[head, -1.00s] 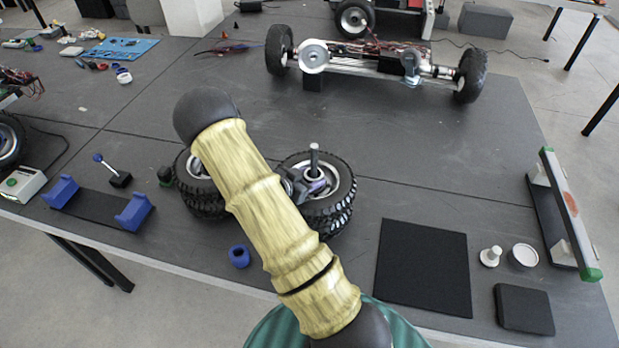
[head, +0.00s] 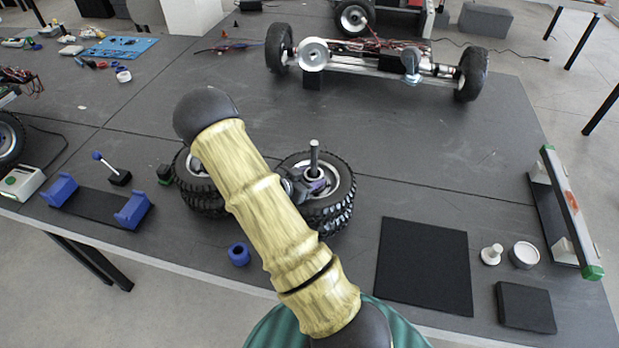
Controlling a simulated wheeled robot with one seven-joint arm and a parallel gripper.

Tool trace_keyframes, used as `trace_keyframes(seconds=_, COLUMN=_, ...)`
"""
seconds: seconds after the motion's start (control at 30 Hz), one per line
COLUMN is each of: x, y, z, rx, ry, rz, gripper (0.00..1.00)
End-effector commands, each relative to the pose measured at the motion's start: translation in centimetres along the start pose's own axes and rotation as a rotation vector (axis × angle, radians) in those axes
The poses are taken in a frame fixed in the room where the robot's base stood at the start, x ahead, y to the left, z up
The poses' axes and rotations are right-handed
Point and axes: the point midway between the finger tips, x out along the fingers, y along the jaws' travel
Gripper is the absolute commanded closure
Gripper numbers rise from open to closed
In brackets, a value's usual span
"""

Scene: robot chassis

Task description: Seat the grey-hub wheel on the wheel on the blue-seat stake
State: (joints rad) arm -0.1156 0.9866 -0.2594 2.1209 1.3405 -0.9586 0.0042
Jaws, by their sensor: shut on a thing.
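The grey-hub wheel (head: 339,178) is a black knobbly tyre around a light grey hub, right of my arm in the head view. It lies about flat around an upright grey stake (head: 314,156), which stands up through its hub. Another tyre (head: 341,220) shows below it, close under it; I cannot tell whether they touch. The blue seat is not clearly seen. My gripper (head: 309,187) is at the hub beside the stake, shut on the grey-hub wheel, and largely hidden by my arm.
Another wheel stack (head: 196,190) stands left, partly behind my arm. A blue ring (head: 239,254), a blue-ended cradle (head: 95,205) and a black mat (head: 424,265) lie nearer the front edge. A wheeled chassis (head: 375,62) stands behind. Table between chassis and wheels is clear.

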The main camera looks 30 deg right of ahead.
Motion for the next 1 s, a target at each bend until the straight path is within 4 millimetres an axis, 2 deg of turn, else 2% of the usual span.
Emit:
trace_keyframes(seconds=0.4, x=0.17, y=0.11, z=0.54, rx=0.002, ry=-0.004, rz=0.002, gripper=1.0)
trace_keyframes(seconds=0.43, x=0.17, y=0.12, z=0.57, rx=0.001, ry=-0.005, rz=0.002, gripper=0.51)
trace_keyframes(seconds=0.5, x=0.17, y=0.13, z=0.59, rx=0.0, ry=-0.005, rz=0.003, gripper=0.37)
trace_keyframes(seconds=0.57, x=0.17, y=0.12, z=0.57, rx=0.0, ry=-0.005, rz=0.002, gripper=0.27)
trace_keyframes(seconds=0.87, x=0.06, y=0.12, z=0.82, rx=-0.003, ry=-0.011, rz=0.002, gripper=0.27)
trace_keyframes(seconds=1.0, x=-0.82, y=0.03, z=0.79, rx=-0.003, ry=-0.01, rz=-0.001, gripper=0.27)
